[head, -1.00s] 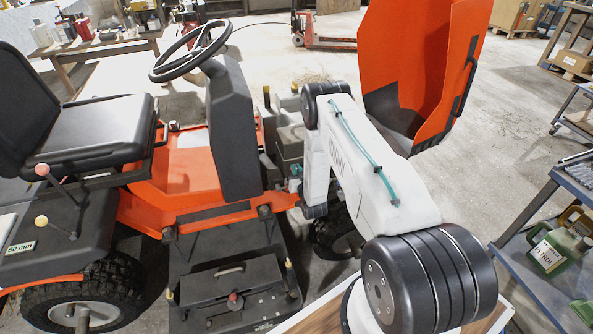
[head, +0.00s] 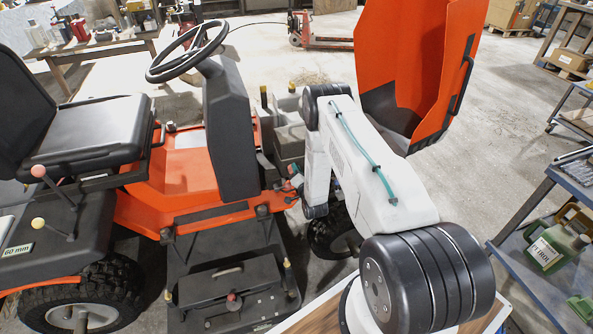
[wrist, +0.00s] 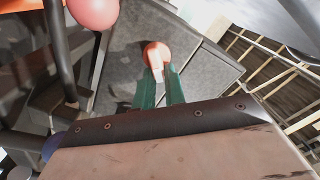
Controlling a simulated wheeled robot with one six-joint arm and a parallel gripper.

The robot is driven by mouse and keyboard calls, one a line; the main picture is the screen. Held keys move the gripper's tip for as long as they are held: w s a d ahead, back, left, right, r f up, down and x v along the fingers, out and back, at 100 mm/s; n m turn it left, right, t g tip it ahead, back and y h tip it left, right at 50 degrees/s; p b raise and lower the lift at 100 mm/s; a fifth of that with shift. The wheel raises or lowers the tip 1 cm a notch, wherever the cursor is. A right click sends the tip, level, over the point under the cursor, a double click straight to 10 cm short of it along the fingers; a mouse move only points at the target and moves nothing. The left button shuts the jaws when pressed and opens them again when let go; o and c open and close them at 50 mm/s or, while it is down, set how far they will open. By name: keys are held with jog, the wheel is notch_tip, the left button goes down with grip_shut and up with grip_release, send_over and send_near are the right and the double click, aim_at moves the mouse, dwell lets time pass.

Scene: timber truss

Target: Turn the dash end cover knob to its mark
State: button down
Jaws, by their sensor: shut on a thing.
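The orange-red knob (wrist: 156,54) with a pale pointer-like strip stands in front of a dark grey panel (wrist: 205,65) in the wrist view. My gripper (wrist: 160,78) has its two green fingers shut on the knob, one on each side of the pale strip. In the head view, my white arm reaches down beside the orange mower's dark dash column (head: 230,135) and hides most of my gripper. A small reddish part shows beside the arm's end, too small to identify. I cannot make out the mark.
A pink ball-shaped knob (wrist: 93,10) on a dark lever is close at the upper left of the wrist view. The raised orange hood (head: 410,70) stands behind my arm. A blue cart (head: 540,225) with a green petrol can (head: 558,247) is at the right.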

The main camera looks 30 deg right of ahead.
jog(key=shift+d+m, duration=0.1)
jog(key=shift+m, duration=0.3)
jog(key=c, duration=1.5)
grip_release()
jog(key=shift+o, duration=0.2)
